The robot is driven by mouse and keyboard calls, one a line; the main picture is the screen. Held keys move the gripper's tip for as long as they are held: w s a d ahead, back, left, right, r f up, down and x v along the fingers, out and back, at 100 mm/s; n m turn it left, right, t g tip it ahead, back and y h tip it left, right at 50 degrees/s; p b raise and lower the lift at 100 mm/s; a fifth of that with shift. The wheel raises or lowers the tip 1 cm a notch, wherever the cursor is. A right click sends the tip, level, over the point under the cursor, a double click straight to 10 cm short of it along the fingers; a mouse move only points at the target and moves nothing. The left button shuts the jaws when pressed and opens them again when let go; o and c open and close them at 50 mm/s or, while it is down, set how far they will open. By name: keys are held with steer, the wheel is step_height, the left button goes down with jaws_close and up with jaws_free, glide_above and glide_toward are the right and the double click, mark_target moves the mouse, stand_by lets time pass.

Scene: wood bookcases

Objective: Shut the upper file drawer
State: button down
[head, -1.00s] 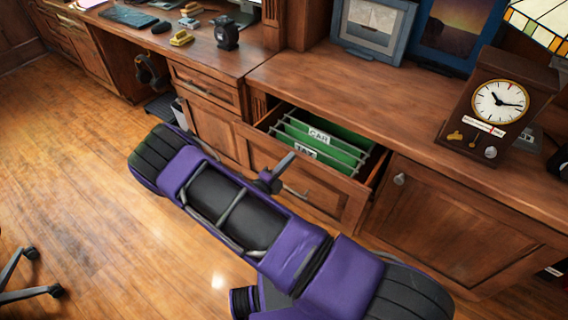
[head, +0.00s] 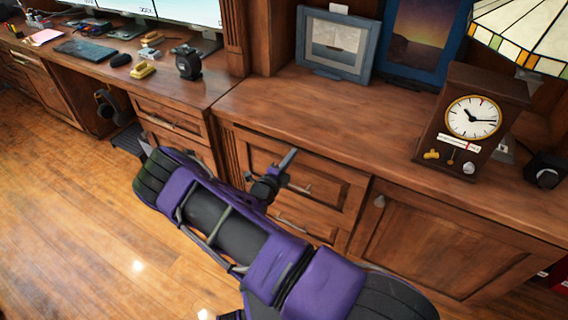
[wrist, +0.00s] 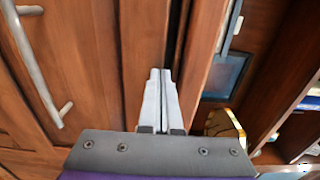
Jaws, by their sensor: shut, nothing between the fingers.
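The upper file drawer (head: 328,190) is in the middle of the head view, under the countertop. Its wooden front looks flush or nearly flush with the cabinet, and no files show. Its handle (head: 299,187) is partly behind my gripper. My gripper (head: 288,160) is at the drawer front's upper edge, shut and empty. In the wrist view my gripper (wrist: 161,88) has its two grey fingers together, pointing at the wood by a dark narrow gap under the counter edge. I cannot tell whether the fingertips touch the wood.
A lower drawer handle (head: 292,228) shows below. A cabinet door (head: 430,235) is at the right. The countertop (head: 330,125) carries a clock (head: 470,120), picture frames (head: 335,42) and a lamp (head: 525,30). Open wooden floor (head: 60,200) lies at the left.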

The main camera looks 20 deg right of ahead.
steer(key=shift+x, duration=1)
steer(key=shift+w+r, duration=0.1)
steer(key=shift+r, duration=0.1)
steer(key=p+v, duration=0.1)
steer(key=v, duration=1.3)
steer(key=shift+s+a+p, duration=0.2)
steer(key=shift+s+p, duration=0.1)
steer(key=shift+p, duration=0.05)
steer(key=shift+w, duration=0.1)
